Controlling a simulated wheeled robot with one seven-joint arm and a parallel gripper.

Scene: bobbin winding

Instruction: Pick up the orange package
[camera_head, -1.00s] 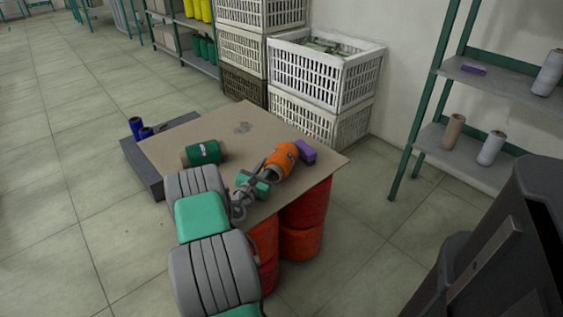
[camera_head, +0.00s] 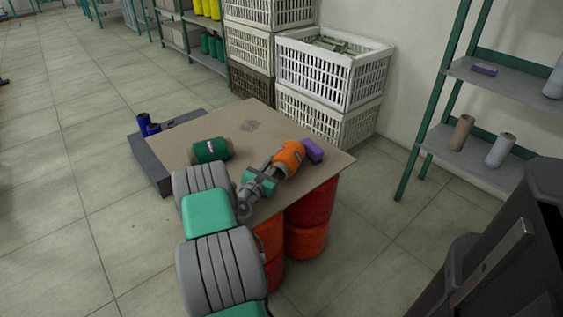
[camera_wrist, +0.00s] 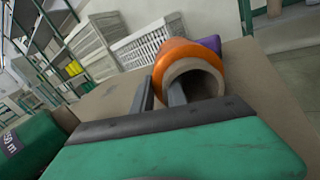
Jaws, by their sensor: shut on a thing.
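The orange package (camera_head: 289,155) is a spool of orange thread on a pale core, lying on its side at the right part of the brown tabletop (camera_head: 180,142). In the wrist view its open core end (camera_wrist: 193,82) faces me. My gripper (camera_head: 274,170) reaches it from the lower left. In the wrist view my gripper (camera_wrist: 163,92) has one finger along the left outside of the spool and the other inside its core, shut on the spool's wall. The fingertips are hidden. I cannot tell whether the spool touches the tabletop.
A green spool (camera_head: 210,149) lies to the left on the tabletop. A purple block (camera_head: 313,150) sits close behind the orange package. Red drums (camera_head: 308,222) stand under the table. White crates (camera_head: 330,72) stand behind, and a shelf (camera_head: 478,150) stands at right.

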